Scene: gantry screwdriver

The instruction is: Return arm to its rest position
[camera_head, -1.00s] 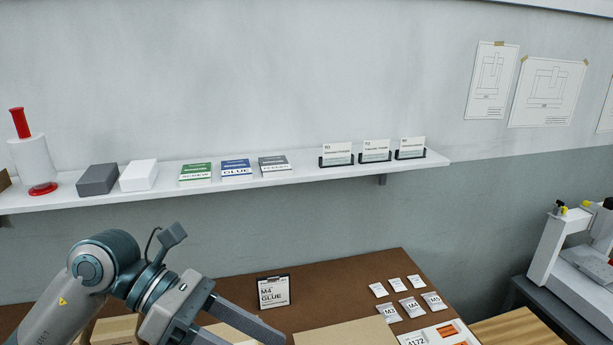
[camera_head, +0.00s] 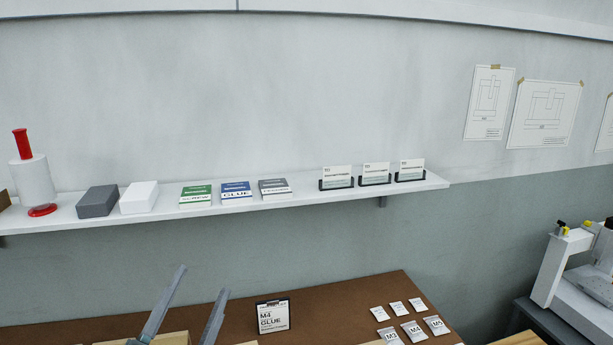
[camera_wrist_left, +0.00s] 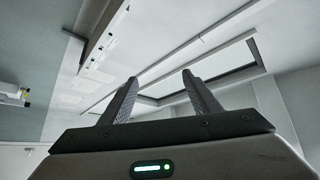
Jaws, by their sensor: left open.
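My left gripper (camera_head: 196,302) is at the bottom left of the head view, with only its two fingers showing, apart and pointing up. It is in front of the brown table (camera_head: 350,298) and below the wall shelf. In the left wrist view its fingers (camera_wrist_left: 160,98) stand apart with nothing between them. The rest of my left arm is out of the head view. My right gripper is not in view.
A white shelf (camera_head: 300,200) on the wall carries boxes, card holders (camera_head: 376,174) and a white bottle (camera_head: 33,182) with red parts. An M4 GLUE sign (camera_head: 273,316) and several small packets (camera_head: 413,331) are on the table. A white machine (camera_head: 572,262) stands at the right.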

